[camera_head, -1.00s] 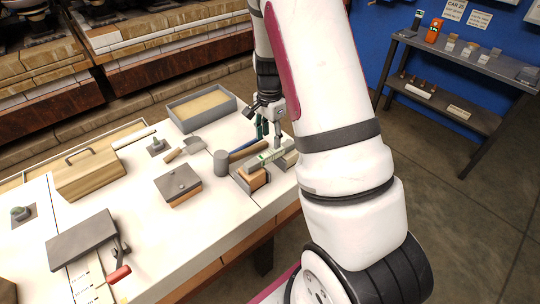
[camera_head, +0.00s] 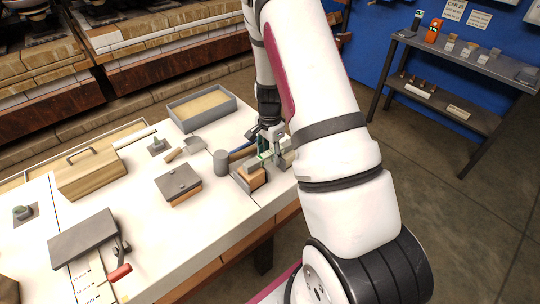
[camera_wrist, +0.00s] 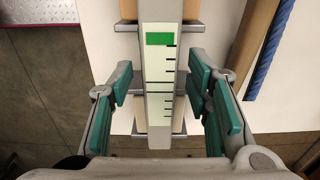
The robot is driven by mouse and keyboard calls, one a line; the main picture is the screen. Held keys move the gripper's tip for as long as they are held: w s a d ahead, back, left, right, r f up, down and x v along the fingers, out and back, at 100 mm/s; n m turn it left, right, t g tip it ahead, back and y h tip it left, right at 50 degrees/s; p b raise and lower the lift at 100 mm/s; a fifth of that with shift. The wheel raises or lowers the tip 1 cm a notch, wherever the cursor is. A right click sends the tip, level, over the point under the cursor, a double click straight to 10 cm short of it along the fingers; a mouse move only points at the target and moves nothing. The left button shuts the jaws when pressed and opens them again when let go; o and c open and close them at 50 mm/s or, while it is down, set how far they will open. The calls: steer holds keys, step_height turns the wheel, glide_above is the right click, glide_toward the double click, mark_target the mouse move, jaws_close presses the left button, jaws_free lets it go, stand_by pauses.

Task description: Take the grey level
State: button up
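The grey level (camera_wrist: 160,90) is a long grey bar with a white marked face and a green window near its far end in the wrist view. It lies across grey supports with wooden blocks under it. In the head view the level (camera_head: 268,156) is small and partly hidden by my gripper (camera_head: 268,143). In the wrist view my gripper (camera_wrist: 166,88) is open, with green pads on both sides of the level and visible gaps between pads and bar.
A sand tray (camera_head: 174,119), a grey-topped block (camera_head: 178,184) and a wooden box (camera_head: 90,174) stand further left. A shelf (camera_head: 450,104) is at right.

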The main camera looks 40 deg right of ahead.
jaws_close()
steer(key=shift+r, duration=0.2)
